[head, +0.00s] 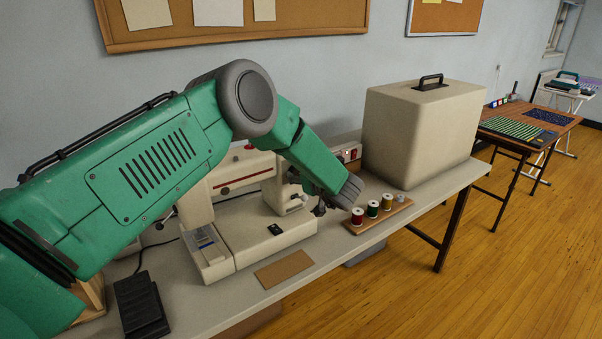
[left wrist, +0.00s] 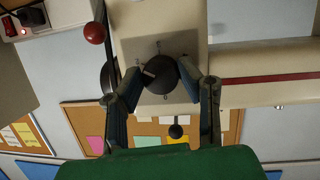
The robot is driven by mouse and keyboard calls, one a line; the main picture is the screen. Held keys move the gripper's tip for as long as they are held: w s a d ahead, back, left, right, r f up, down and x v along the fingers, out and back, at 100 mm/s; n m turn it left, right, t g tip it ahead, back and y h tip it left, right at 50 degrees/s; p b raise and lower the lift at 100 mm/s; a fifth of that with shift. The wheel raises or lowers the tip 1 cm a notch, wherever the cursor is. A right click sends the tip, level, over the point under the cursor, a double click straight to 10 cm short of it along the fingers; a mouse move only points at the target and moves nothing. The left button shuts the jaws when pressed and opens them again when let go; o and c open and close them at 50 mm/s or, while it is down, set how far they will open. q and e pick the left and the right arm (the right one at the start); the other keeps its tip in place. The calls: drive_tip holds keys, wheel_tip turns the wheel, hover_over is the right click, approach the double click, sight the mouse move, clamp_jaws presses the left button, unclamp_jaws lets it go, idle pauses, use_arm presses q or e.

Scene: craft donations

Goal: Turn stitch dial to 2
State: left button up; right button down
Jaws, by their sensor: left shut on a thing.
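The cream sewing machine (head: 228,178) stands on the table, with a red stripe along its arm. Its stitch dial (left wrist: 159,76) is a round dark knob with a pale pointer mark, set on the machine's end face in the left wrist view. The pointer lies toward the left of that picture. Small marks surround the dial, too small to read. My left gripper (left wrist: 161,82) has a finger on each side of the dial and is shut on it. In the head view my green left arm hides the dial. My right gripper is not in view.
A wooden rack with several thread spools (head: 373,209) sits just right of my left wrist. A large beige case (head: 420,130) stands behind it. A power strip (head: 348,153) is near the wall. A black pedal (head: 141,306) and brown card (head: 283,270) lie in front.

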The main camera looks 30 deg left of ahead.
use_arm(q)
drive_tip(key=shift+w+a+r, duration=0.15)
drive_tip(key=shift+a+r, duration=0.1)
drive_tip(key=shift+r, duration=0.2)
drive_tip(key=o, duration=1.1)
drive_tip(key=shift+o, duration=0.2)
drive_tip(key=shift+f, duration=0.3)
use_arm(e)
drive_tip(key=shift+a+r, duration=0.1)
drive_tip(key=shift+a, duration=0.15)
use_arm(q)
drive_tip(key=shift+d, duration=0.15)
drive_tip(key=v, duration=1.1)
drive_tip(key=shift+d, duration=0.25)
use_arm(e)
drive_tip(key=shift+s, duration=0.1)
